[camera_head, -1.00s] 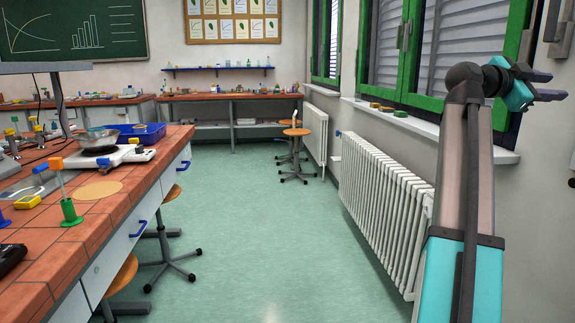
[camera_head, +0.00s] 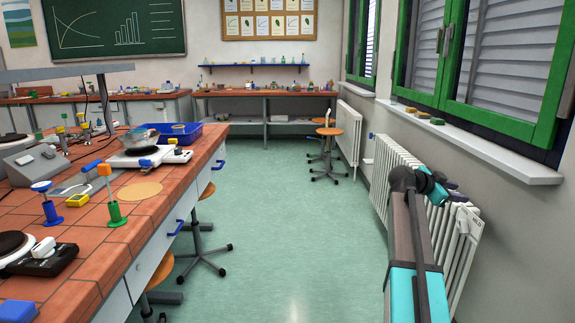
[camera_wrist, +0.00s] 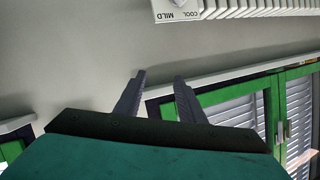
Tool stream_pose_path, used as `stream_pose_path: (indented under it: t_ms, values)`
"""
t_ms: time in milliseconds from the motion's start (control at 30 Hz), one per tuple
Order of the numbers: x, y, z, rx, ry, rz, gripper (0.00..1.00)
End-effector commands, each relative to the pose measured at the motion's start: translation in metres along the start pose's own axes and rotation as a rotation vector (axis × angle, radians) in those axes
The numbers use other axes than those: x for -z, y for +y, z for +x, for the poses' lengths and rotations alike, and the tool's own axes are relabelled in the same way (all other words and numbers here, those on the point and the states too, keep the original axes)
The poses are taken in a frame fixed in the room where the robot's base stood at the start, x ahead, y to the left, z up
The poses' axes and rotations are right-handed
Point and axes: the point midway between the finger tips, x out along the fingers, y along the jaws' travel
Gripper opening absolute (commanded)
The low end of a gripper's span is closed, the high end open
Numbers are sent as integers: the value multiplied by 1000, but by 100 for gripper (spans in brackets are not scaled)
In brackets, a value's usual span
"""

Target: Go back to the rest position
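My gripper (camera_head: 452,190) is at the end of my arm on the right side of the head view, in front of the white radiator. In the wrist view my gripper (camera_wrist: 160,82) shows two dark fingers standing apart with nothing between them. Beyond the fingers are the pale wall, a sill and a green-framed window. My arm points forward and is folded low, away from the bench.
A tiled bench (camera_head: 85,240) on the left holds a hot plate with a bowl (camera_head: 141,138), a blue crate (camera_head: 186,134) and a green stand (camera_head: 116,214). Stools (camera_head: 328,132) stand by the aisle. The radiator (camera_head: 398,165) runs along the right wall. The green floor (camera_head: 290,240) between is clear.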

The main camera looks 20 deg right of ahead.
Motion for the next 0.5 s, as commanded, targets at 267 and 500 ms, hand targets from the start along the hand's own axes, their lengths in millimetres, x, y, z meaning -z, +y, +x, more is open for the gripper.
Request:
stream_pose_path:
  t_ms: [267,500]
  values:
    - [-117,1,-17,10,-127,-128,36]
    - [-213,17,-39,14,-234,-254,36]
